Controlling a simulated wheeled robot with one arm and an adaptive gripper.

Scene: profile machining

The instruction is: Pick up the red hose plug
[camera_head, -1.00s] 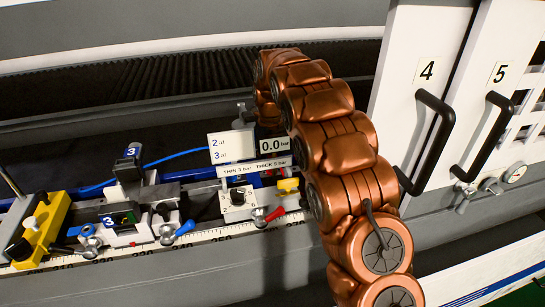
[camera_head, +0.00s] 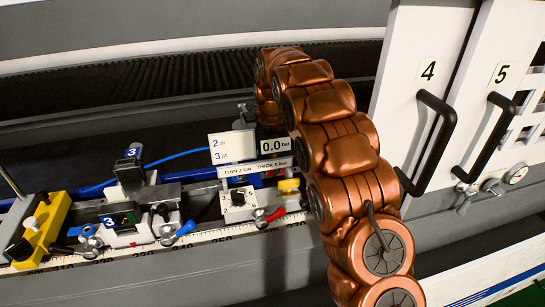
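A small red piece (camera_head: 276,214) sticks out beside a metal fitting at the lower right of the white control box with a black knob. It looks like a lever grip, and I cannot tell whether it is the hose plug. Small red spots also show behind the pressure sign, too small to make out. My copper arm reaches in from the lower right, arches over and bends down behind the 0.0 bar display (camera_head: 275,145). My gripper is hidden there behind the signs and the arm, so I cannot see its fingers or anything in them.
A white control box (camera_head: 238,204) stands on the rail with the ruler. Clamps with blue levers (camera_head: 179,233) and a yellow block (camera_head: 42,232) stand to its left. A blue hose (camera_head: 180,156) runs behind. White doors 4 (camera_head: 411,75) and 5 with black handles stand right.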

